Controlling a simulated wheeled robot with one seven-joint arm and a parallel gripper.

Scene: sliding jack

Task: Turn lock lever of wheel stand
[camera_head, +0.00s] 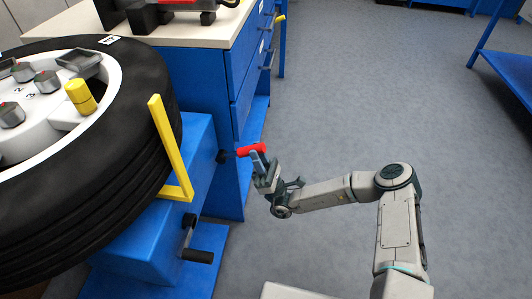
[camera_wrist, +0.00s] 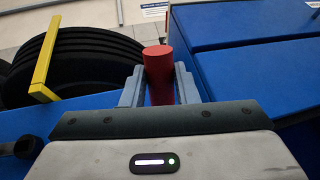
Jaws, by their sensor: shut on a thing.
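The lock lever is a red handle (camera_head: 251,149) on a dark pivot (camera_head: 222,156) at the right side of the blue wheel stand (camera_head: 165,240). My gripper (camera_head: 260,165) is at the red handle in the head view. In the wrist view the red handle (camera_wrist: 158,72) stands between the two grey fingers of my gripper (camera_wrist: 158,88), which are shut on it. The lever's pivot is hidden in the wrist view. A large black tyre (camera_head: 120,170) with a white rim lies on the stand; part of it also shows in the wrist view (camera_wrist: 95,62).
A yellow bracket (camera_head: 170,150) stands beside the tyre. A black crank handle (camera_head: 197,256) sticks out below it. A blue drawer cabinet (camera_head: 240,75) stands behind the lever. Grey floor (camera_head: 370,80) to the right is mostly clear.

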